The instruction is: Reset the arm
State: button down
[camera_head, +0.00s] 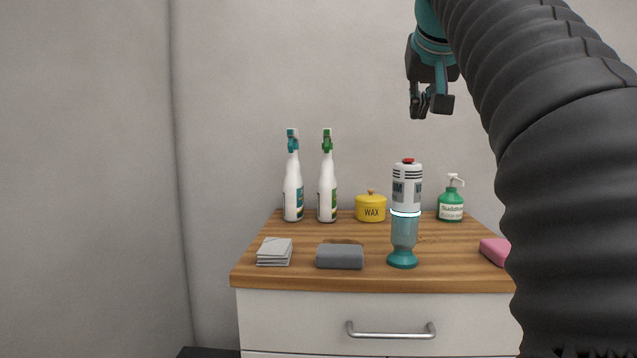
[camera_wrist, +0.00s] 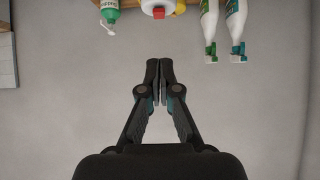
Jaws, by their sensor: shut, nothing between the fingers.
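My gripper (camera_head: 421,113) is shut and empty. It hangs in the air well above the counter, to the upper right in the head view, in front of the plain wall. My arm in its dark ribbed sleeve fills the right side of that view. In the wrist view my gripper (camera_wrist: 159,90) has its two fingertips together with nothing between them, and the wall behind. The wooden countertop (camera_head: 300,284) is below my gripper and apart from it.
On the counter stand two spray bottles (camera_head: 293,190), a yellow wax pot (camera_head: 371,209), a white-and-teal dispenser (camera_head: 404,232) and a green pump bottle (camera_head: 450,207). A cloth stack (camera_head: 275,252), a grey block (camera_head: 340,257) and a pink block (camera_head: 494,251) lie there. The air at left is free.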

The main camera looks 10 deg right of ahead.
jog(key=s+a+f+n+g+y, duration=0.1)
jog(key=s+a+f, duration=0.3)
jog(key=f, duration=1.1)
jog(key=s+a+f+n+g+y, duration=0.1)
jog(key=s+a+f+g, duration=0.1)
jog(key=s+a+f, duration=0.3)
jog(key=s+a+f+n+g+y, duration=0.1)
jog(key=s+a+f, duration=0.3)
jog(key=s+f, duration=0.7)
notch_tip(320, 180, down, 16)
jog(key=shift+s+a+r+n, duration=0.15)
jog(key=shift+s+r+n, duration=0.05)
jog(key=shift+s+n, duration=0.1)
